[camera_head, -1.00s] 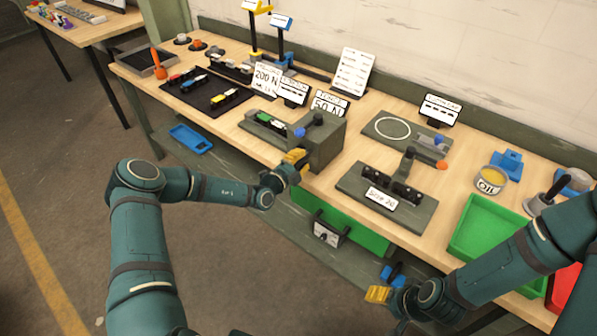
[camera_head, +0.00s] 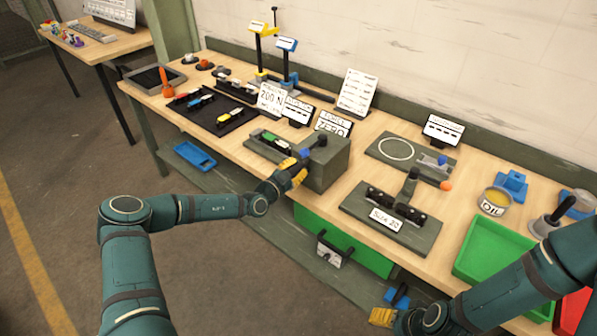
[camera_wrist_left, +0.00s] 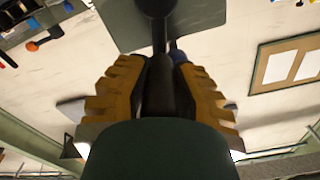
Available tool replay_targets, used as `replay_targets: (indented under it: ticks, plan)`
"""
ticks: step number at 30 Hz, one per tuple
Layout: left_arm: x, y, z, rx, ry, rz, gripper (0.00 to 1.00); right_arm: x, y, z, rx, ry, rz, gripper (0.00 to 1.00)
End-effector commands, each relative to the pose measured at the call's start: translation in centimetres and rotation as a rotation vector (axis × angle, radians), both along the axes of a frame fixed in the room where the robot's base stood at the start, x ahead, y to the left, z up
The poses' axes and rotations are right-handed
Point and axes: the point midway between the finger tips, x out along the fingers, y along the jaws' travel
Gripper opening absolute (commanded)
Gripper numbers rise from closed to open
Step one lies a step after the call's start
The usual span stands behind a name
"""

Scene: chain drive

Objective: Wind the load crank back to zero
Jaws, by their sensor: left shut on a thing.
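The load rig is a grey-green box (camera_head: 328,165) near the front edge of the bench. A dark knob (camera_head: 321,141) and a blue knob (camera_head: 304,154) show by its top and left side. My left gripper (camera_head: 292,172) is at the left face of the box. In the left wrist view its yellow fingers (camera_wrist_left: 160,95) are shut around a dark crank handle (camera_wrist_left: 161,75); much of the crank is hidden. The sign (camera_head: 333,125) behind the box reads ZERO. My right gripper (camera_head: 383,317) is low at the front right, and its finger gap is unclear.
Right of the box stands a fixture (camera_head: 390,219) with a size sign. A green tray (camera_head: 492,252) and an oil tin (camera_head: 494,201) are further right. A green drawer front (camera_head: 345,240) is under the bench. A black mat (camera_head: 213,112) with small parts lies left.

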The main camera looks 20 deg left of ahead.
Motion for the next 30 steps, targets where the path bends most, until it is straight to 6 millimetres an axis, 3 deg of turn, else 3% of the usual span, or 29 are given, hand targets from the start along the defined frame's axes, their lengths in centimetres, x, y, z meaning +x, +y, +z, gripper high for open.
replay_targets:
  ticks: [21,22,24,30]
  plan:
    - [0.03,0.23,-0.16,-0.069,0.031,-0.002,0.00,0.01,0.01,-0.17,0.000,0.000,0.000,0.67]
    - [0.03,0.23,-0.16,-0.069,0.031,-0.002,0.33,0.01,0.01,-0.17,0.000,0.000,0.000,0.67]
    - [0.03,0.22,-0.15,-0.068,0.030,-0.001,0.57,0.01,0.01,-0.17,0.000,0.000,0.000,0.67]
    - [0.05,0.24,-0.04,-0.068,0.027,-0.001,0.59,0.01,0.01,-0.16,0.000,0.000,0.000,0.67]
